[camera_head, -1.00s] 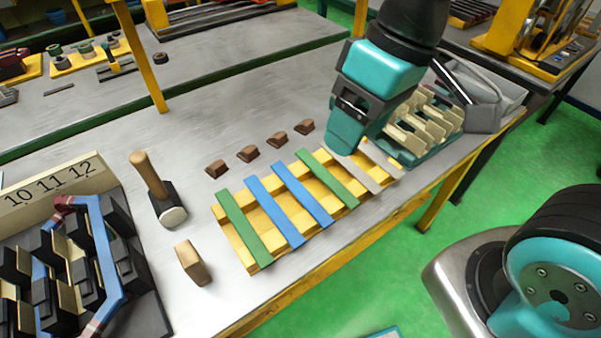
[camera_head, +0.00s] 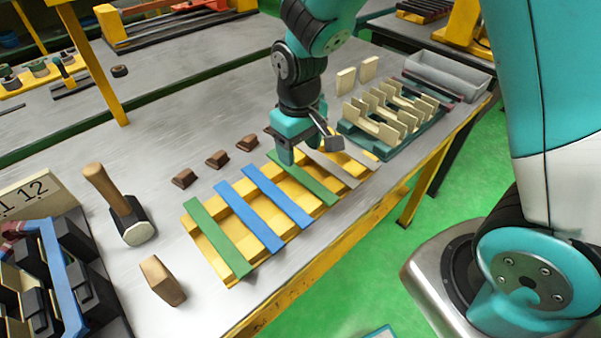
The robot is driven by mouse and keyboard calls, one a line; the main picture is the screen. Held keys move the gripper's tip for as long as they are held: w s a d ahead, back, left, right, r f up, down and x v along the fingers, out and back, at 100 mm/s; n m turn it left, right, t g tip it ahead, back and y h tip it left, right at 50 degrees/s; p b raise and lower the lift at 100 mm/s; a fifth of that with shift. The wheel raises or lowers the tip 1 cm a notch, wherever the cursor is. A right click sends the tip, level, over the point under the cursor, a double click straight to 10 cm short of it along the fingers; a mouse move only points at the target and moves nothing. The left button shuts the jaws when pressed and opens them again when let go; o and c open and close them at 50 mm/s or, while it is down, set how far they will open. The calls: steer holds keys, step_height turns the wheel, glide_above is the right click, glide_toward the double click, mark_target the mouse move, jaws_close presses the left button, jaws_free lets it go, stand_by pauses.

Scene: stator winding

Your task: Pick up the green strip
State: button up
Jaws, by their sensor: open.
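Two green strips lie across the yellow slatted rack. One green strip (camera_head: 217,238) is at the rack's left end. The other green strip (camera_head: 305,181) is right of the two blue strips (camera_head: 248,217) (camera_head: 277,195). A grey strip (camera_head: 335,167) lies at the right end. My teal gripper (camera_head: 293,152) is open and points down at the far end of the right green strip, partly covering that end. No strip shows between its fingers. I cannot tell its exact height above the strip.
Several brown blocks (camera_head: 217,158) sit behind the yellow rack (camera_head: 207,252). A teal holder (camera_head: 374,141) with cream plates and a grey bin (camera_head: 448,72) are at right. The table's front edge is close to the rack.

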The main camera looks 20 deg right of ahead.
mark_target(300, 174)
steer(key=shift+d+f+p, duration=0.1)
steer(key=shift+f+p, duration=0.4)
steer(key=shift+f, duration=2.6)
steer(key=c, duration=1.1)
steer(key=shift+r, duration=0.15)
